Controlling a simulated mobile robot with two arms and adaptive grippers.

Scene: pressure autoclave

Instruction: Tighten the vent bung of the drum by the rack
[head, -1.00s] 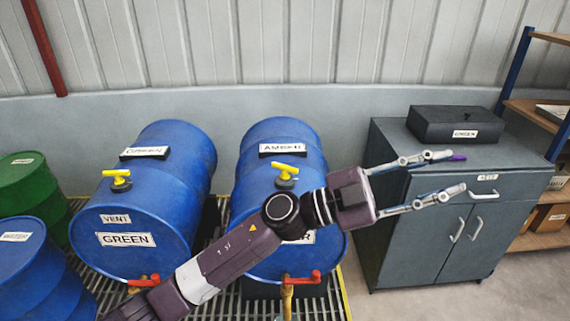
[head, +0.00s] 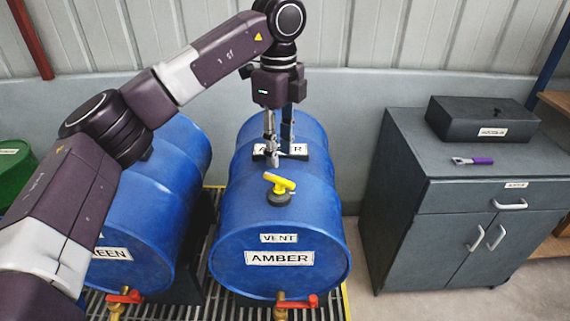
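The blue AMBER drum (head: 325,215) lies on its side in the middle; of the two blue drums on the grating it is the one nearer the shelf rack (head: 556,100). Its vent bung, with a yellow T-handle (head: 279,184) on a dark base, stands on top toward the front, above the VENT label (head: 279,238). My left gripper (head: 279,155) points down over the drum, just behind the bung and in front of the drum's rear label. Its fingers are apart with nothing between them. It appears clear of the bung. My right gripper is out of view.
A second blue drum (head: 185,160) lies at left, partly hidden by my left arm. Red-handled taps (head: 298,303) stick out at the drum fronts. A grey cabinet (head: 430,215) at right bears a black case (head: 480,120) and a purple-handled tool (head: 478,160). A wall stands behind.

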